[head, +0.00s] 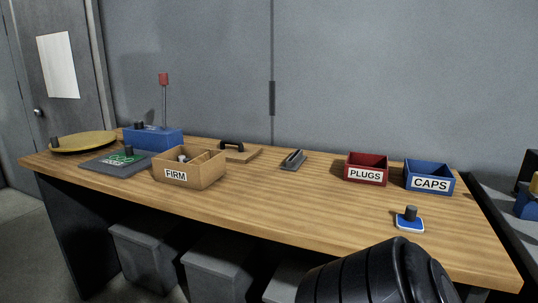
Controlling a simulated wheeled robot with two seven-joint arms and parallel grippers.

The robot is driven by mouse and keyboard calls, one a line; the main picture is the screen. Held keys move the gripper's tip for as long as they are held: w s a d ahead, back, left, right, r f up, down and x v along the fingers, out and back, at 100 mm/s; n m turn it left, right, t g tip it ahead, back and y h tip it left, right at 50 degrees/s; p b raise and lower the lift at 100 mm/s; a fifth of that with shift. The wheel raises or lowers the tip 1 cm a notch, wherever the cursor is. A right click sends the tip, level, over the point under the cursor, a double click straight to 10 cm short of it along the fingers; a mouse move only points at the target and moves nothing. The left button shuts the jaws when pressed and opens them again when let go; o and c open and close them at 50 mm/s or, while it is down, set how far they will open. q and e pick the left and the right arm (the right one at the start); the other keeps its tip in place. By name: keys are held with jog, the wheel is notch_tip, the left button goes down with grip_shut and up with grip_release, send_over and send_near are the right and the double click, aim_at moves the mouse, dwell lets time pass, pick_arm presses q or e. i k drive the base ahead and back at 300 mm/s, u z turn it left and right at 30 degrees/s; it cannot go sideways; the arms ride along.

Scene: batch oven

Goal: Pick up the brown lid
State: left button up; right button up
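A flat brown lid (245,157) with a black bar handle lies on the wooden table near its back edge. It is just behind and to the right of the open wooden box (204,178) labelled FIRM, which hides part of its left front. The handle is on top and stands clear. Neither of my grippers shows in this view. A black ribbed arm part at the bottom right covers a bit of the table's front edge.
A red PLUGS bin (366,176) and a blue CAPS bin (429,185) stand at the right. A small grey item (292,161) lies right of the lid. A blue box with a red-topped rod (155,138) stands left. The table's middle front is clear.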

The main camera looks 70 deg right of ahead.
aim_at(235, 150)
jog(key=u, duration=0.05)
jog(key=k, duration=0.15)
jog(key=z, duration=1.35)
